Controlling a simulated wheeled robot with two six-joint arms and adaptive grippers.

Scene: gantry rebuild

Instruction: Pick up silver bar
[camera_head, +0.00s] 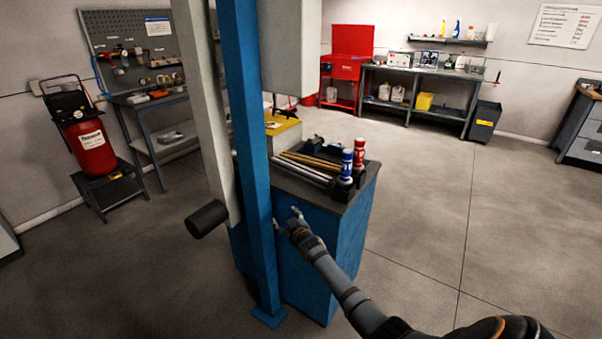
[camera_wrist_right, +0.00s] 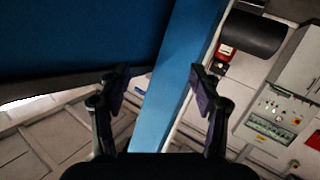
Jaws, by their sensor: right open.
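Silver bars (camera_head: 303,172) lie on the dark top of a blue cabinet (camera_head: 335,245) in the head view, beside brass-coloured bars (camera_head: 312,160). I cannot tell exactly how many bars there are. My right gripper (camera_head: 295,217) is in front of the cabinet's blue side, below the level of its top. It is apart from the bars. In the right wrist view my right gripper (camera_wrist_right: 160,82) has its two fingers spread with nothing between them. No bar shows in that view. My left gripper is not in view.
A blue post (camera_head: 250,150) stands close left of my right gripper. A blue can (camera_head: 347,166) and a red can (camera_head: 359,153) stand at the right end of the cabinet top. A yellow item (camera_head: 284,124) lies behind. Floor to the right is clear.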

